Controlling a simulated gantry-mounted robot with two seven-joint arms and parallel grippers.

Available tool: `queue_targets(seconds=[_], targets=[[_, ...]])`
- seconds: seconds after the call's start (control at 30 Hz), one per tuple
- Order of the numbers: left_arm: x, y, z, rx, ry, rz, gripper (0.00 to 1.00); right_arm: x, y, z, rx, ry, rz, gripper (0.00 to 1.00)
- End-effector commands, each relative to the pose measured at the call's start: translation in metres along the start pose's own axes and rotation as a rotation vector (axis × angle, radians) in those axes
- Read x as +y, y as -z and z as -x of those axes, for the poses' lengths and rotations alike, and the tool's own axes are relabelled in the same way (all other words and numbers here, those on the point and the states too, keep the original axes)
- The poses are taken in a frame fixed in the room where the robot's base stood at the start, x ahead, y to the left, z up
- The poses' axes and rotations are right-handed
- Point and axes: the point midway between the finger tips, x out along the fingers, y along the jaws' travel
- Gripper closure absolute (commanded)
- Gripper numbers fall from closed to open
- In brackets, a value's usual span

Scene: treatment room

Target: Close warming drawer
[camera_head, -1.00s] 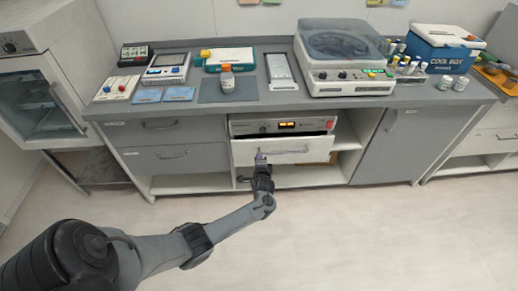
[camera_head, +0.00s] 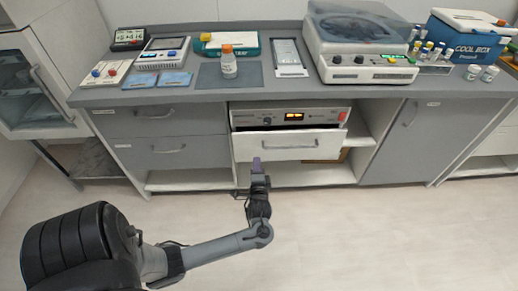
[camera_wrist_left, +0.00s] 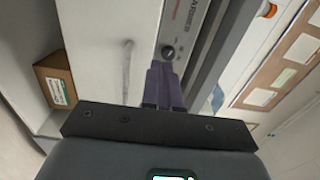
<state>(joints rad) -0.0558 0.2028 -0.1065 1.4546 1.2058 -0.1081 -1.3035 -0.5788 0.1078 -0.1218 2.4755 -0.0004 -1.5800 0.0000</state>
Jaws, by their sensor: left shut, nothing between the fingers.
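The warming drawer (camera_head: 285,147) has a white front with a horizontal bar handle. It stands pulled out a little below its control panel (camera_head: 289,117), which has a lit orange display. My left gripper (camera_head: 256,165) is shut and empty, close to the lower left part of the drawer front. In the left wrist view the shut purple fingers (camera_wrist_left: 164,85) are over the drawer front (camera_wrist_left: 110,40), between its handle and the control knob. I cannot tell whether the fingertips touch the front. My right gripper is out of view.
The grey counter (camera_head: 190,92) above carries a bottle (camera_head: 228,62), a centrifuge (camera_head: 365,45) and a cool box (camera_head: 465,38). A cardboard box (camera_head: 325,157) sits on the open shelf below the drawer. The floor in front is clear.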

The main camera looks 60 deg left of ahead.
Motion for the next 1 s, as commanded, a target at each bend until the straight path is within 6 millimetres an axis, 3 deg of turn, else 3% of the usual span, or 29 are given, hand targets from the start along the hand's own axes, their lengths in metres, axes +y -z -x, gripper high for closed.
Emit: queue_targets(seconds=[0.07,0.27,0.7,1.0], targets=[[0.013,-0.005,0.0,0.001,-0.005,-0.013,1.0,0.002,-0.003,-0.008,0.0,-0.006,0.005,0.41],[0.015,-0.008,-0.018,-0.001,-0.005,-0.018,1.0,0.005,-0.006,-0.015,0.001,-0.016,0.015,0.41],[0.018,-0.007,-0.097,0.0,-0.006,-0.018,1.0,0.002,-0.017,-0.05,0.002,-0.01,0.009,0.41],[0.017,-0.007,-0.13,0.001,-0.007,-0.019,1.0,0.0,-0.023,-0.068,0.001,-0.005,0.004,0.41]])
